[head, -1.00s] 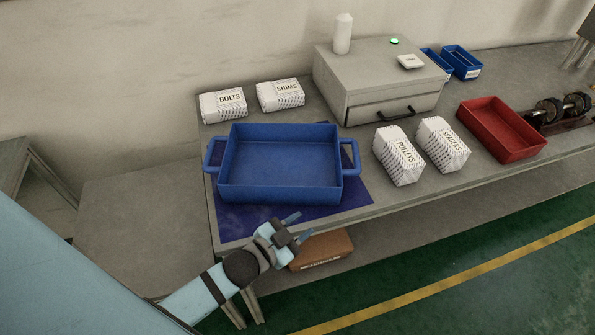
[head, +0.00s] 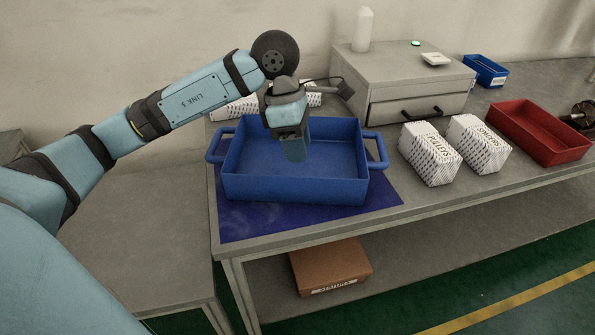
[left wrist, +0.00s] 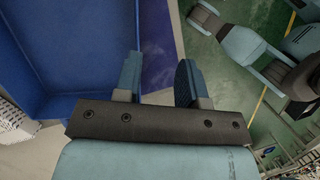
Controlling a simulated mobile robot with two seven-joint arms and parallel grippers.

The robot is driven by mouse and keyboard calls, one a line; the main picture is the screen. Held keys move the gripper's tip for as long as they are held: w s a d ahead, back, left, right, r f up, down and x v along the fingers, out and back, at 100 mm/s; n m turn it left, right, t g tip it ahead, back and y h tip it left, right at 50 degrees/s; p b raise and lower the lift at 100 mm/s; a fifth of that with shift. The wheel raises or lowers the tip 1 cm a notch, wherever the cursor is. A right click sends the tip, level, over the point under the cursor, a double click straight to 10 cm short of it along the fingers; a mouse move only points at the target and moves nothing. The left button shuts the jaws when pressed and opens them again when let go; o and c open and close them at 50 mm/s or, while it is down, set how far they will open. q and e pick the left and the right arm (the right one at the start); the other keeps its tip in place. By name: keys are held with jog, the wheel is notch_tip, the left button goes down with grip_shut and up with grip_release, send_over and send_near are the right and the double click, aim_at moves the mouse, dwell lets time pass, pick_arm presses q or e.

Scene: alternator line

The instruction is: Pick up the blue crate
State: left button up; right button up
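The blue crate (head: 290,190) sits upright and empty on a dark blue mat (head: 245,222) at the left of the table. It has a loop handle at each end. My left gripper (head: 297,158) points down above the crate and hides part of its inside in the head view. In the left wrist view, the gripper (left wrist: 157,68) has its two fingers apart with nothing between them. The crate (left wrist: 90,50) fills the left of that view, beside the fingers. My right gripper is not in view.
White packs (head: 430,153) stand right of the crate, near its right handle. A grey cabinet (head: 410,85) is behind. A red tray (head: 540,133) is further right. Packs (head: 232,108) behind the crate are partly hidden by my arm. A brown carton (head: 330,265) lies below the table.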

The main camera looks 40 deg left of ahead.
pick_arm(q)
jog(key=a+y, duration=0.2)
jog(key=a, duration=0.1)
jog(key=b, duration=0.1)
send_over(291, 201)
jog(key=shift+t, duration=0.3)
notch_tip(291, 201, down, 12)
jog(key=shift+a+r, duration=0.1)
jog(key=shift+w+f, duration=0.1)
jog(key=shift+f, duration=0.4)
grip_shut()
jog(key=shift+r, duration=0.15)
dwell(0.6)
